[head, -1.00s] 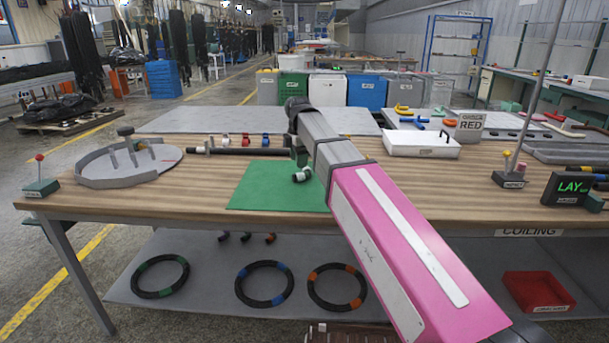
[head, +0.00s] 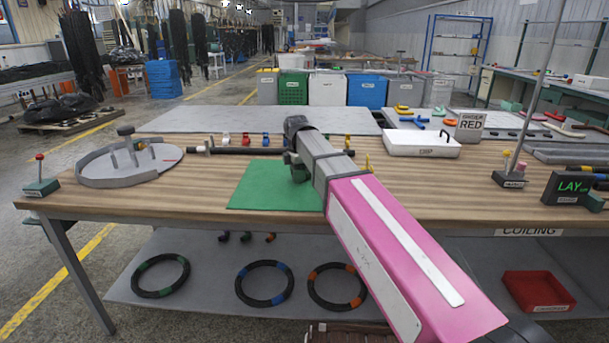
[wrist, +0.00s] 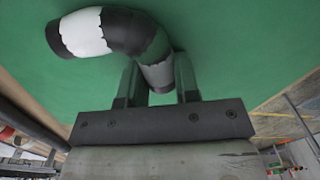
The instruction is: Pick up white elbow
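The white elbow (wrist: 82,35) is a bent black pipe piece with white bands. It lies at the green mat (head: 258,188), in the upper middle of the wrist view. My gripper (wrist: 158,80) has its two fingers on either side of one leg of the elbow, with the bend and the other leg reaching up and left beyond the fingers. The fingers look close to the leg, but I cannot tell whether they press on it. In the head view my gripper (head: 297,170) is low over the mat and hides the elbow.
Several coloured fittings (head: 245,140) stand behind a black bar (head: 240,151). A round grey fixture (head: 130,165) is at left. The wooden table (head: 440,190) is clear between.

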